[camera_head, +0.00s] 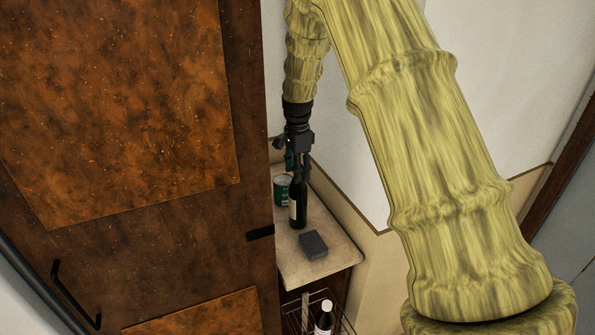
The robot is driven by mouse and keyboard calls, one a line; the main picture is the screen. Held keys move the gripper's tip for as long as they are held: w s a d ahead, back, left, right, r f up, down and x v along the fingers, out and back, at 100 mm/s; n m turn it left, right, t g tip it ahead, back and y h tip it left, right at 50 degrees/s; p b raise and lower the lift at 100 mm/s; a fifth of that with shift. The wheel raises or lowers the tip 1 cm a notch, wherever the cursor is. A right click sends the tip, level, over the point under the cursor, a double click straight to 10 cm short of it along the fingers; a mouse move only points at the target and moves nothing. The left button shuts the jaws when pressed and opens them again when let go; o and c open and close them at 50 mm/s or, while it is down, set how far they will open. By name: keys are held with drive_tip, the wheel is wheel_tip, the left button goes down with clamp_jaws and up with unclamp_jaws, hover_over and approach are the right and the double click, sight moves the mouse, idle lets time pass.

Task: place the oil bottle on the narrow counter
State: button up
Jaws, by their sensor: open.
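A tall dark bottle with a pale label, which looks like the oil bottle (298,210), stands upright on the narrow counter (333,248). The counter has a light top and sits between the brown cabinet and the pale wall. My gripper (301,172) points down at the bottle's neck and is open. The fingertips overlap the top of the bottle in this view, and I cannot tell whether they touch it.
A green can (281,187) stands left of the bottle, with another green item (289,158) partly hidden behind. A dark grey box (313,245) lies in front. The tall brown cabinet (130,110) closes off the left side.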

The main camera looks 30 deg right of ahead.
wheel_tip(320, 180, up, 12)
drive_tip(key=b, duration=0.3)
drive_tip(key=shift+f, duration=0.15)
